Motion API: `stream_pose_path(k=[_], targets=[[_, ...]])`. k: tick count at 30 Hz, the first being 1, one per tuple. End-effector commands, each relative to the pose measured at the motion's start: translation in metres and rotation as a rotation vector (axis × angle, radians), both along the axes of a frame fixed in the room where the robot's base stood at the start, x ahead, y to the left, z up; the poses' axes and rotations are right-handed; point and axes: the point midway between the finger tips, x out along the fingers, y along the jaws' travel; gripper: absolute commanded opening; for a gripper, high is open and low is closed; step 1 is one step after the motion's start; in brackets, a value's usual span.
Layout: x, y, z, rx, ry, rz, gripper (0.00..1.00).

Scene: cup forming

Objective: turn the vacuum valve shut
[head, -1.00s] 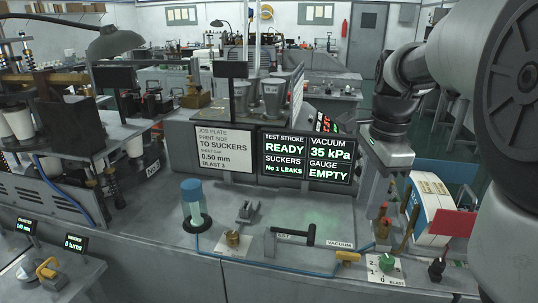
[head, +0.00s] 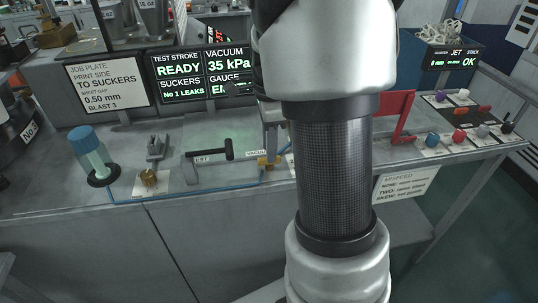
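The vacuum valve (head: 266,162) is a small yellow handle on the blue hose along the bench front, just right of the VACUUM label (head: 257,153). My arm stands large in front of the bench, right of the valve. The grey end of my gripper (head: 273,140) points down at the valve, close above or behind it. Whether it touches the handle I cannot tell. The fingertips are small and partly hidden by my arm, so their opening does not show. The screen (head: 203,72) reads VACUUM 35 kPa, TEST STROKE READY and SUCKERS No 1 LEAKS; its gauge word is partly covered.
Left of the valve stand a black TEST lever (head: 210,154), a brass knob (head: 149,178) and a blue-capped clear cylinder (head: 92,155). Right of my arm are a red bracket (head: 398,118) and several coloured knobs. A job plate sign (head: 107,83) stands behind.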

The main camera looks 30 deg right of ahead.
Motion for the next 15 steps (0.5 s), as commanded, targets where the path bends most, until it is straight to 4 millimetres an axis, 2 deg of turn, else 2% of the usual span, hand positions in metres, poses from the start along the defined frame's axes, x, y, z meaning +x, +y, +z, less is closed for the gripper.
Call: stream_pose_path(k=[1,6,15], targets=[[-0.001,0.000,-0.010,0.001,0.004,0.000,0.29],[0.000,0.000,-0.024,0.001,0.000,0.000,0.29],[0.000,0.000,-0.028,0.001,0.000,0.000,0.29]])
